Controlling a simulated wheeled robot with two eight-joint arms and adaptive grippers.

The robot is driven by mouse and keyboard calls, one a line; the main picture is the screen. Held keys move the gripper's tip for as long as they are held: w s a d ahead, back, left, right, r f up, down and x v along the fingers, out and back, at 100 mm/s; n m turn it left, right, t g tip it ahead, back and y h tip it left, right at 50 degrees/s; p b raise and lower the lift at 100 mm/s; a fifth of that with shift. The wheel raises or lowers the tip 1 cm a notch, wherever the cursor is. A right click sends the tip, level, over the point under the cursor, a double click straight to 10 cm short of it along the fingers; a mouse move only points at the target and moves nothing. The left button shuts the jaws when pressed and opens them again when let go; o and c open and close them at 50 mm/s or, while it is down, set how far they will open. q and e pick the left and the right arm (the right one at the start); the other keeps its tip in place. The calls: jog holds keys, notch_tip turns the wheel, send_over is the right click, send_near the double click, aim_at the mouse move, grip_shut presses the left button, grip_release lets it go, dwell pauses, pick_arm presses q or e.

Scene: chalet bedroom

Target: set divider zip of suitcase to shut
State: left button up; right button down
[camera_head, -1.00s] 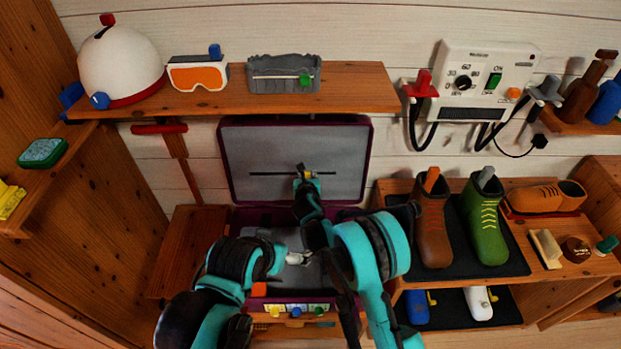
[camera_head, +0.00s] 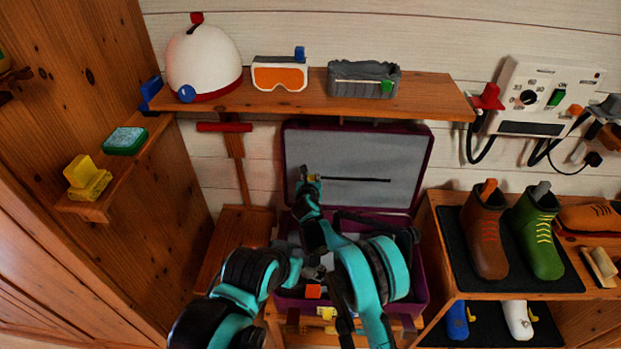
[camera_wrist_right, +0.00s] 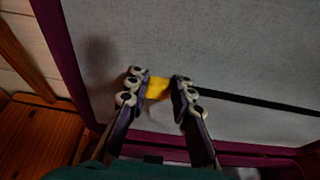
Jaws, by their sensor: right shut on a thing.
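The suitcase (camera_head: 427,165) stands open with its purple-rimmed lid upright and a grey divider panel (camera_head: 370,152) inside the lid. A dark zip line (camera_head: 358,180) runs across the panel, to the right of my right gripper. My right gripper (camera_head: 308,180) is at the panel's left side. In the wrist view the right gripper (camera_wrist_right: 161,88) is shut on the yellow zip pull (camera_wrist_right: 158,89), at the left end of the visible dark line (camera_wrist_right: 255,103). My left gripper (camera_head: 318,272) is low over the suitcase base; its fingers are partly hidden and too small to read.
A shelf (camera_head: 430,98) above the lid holds a helmet (camera_head: 203,60), goggles (camera_head: 280,74) and a grey basket (camera_head: 350,80). Boots (camera_head: 486,235) stand on a rack at right. A wooden wall closes the left side.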

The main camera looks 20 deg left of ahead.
jog(key=shift+a, duration=0.1)
jog(key=c, duration=1.3)
grip_release()
notch_tip(320, 180, up, 10)
